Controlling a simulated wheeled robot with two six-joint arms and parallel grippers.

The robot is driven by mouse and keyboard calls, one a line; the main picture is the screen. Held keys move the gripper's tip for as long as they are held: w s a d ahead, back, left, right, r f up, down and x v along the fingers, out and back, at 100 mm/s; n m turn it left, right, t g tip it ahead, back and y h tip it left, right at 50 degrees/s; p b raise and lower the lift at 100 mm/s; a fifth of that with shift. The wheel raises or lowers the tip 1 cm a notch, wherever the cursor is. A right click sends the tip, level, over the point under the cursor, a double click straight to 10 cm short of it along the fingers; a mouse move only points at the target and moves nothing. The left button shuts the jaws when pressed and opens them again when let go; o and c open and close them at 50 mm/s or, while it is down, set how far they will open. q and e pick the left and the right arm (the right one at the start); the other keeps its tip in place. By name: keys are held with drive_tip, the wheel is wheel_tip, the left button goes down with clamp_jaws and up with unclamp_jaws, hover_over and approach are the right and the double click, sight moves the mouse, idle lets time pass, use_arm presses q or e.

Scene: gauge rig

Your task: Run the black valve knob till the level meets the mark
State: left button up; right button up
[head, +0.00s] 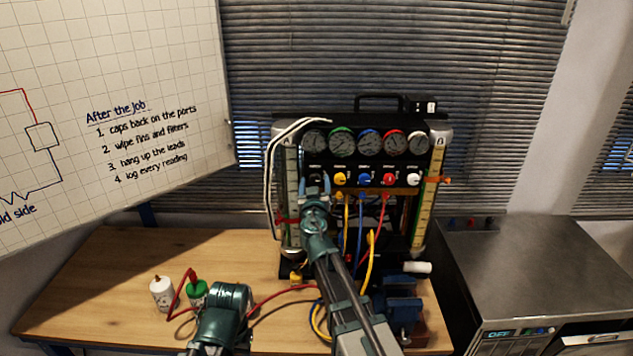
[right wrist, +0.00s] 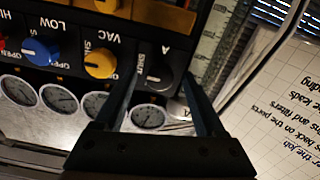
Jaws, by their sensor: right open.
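The black valve knob (right wrist: 156,80), marked SHUT and A, shows in the right wrist view on the black gauge panel. My right gripper (right wrist: 163,92) is open, with one finger on each side of the knob; I cannot tell whether they touch it. In the head view my right gripper (head: 314,186) is in front of the panel's left end and mostly hides the knob. My left gripper is not in view.
Yellow (head: 339,179), blue (head: 364,179), red (head: 389,179) and white (head: 414,179) knobs sit in the same row. Hoses hang below. Tube B (head: 427,205) has an orange marker. A white bottle (head: 161,293) and a green one (head: 197,292) stand left; the bench's back left is clear.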

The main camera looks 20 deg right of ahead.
drive_tip(key=shift+w, duration=0.1)
clamp_jaws()
drive_tip(key=n, duration=0.5)
idle(0.5)
unclamp_jaws()
idle(0.4)
